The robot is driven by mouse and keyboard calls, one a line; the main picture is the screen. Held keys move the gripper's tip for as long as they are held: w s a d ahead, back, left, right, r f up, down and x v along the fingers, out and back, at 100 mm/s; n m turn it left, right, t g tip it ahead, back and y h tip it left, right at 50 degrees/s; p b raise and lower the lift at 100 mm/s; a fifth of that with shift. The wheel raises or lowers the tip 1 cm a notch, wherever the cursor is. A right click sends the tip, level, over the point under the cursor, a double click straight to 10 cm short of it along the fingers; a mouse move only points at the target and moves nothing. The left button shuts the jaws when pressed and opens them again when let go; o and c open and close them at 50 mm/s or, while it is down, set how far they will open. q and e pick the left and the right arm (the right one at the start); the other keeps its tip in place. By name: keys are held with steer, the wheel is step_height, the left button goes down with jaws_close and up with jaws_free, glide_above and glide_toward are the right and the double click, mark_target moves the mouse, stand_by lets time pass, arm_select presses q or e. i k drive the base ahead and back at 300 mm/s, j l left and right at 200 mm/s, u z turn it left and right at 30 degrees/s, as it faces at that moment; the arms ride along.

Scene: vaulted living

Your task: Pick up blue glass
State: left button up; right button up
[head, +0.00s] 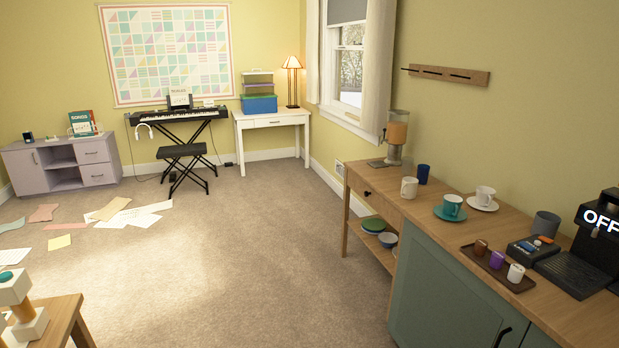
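The blue glass (423,174) is a small, dark blue tumbler standing upright on the wooden counter (375,182) along the right wall. A white mug (409,188) stands just in front of it and to its left. A coffee grinder or dispenser with a tan hopper (397,130) stands behind it to the left. Neither of my grippers shows in the head view, and nothing is holding the glass.
Papers (120,212) litter the left floor. The central carpet (270,250) is clear.

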mark_target(423, 170)
steer(key=i+j+u, duration=0.1)
steer(key=i+u, duration=0.25)
steer(key=i, duration=1.25)
steer(key=i+z, duration=0.5)
steer(key=i+j+z, duration=0.1)
steer(key=i+z, duration=0.35)
steer(key=i+j+z, duration=0.3)
steer(key=z, duration=0.2)
steer(key=i+j+z, duration=0.5)
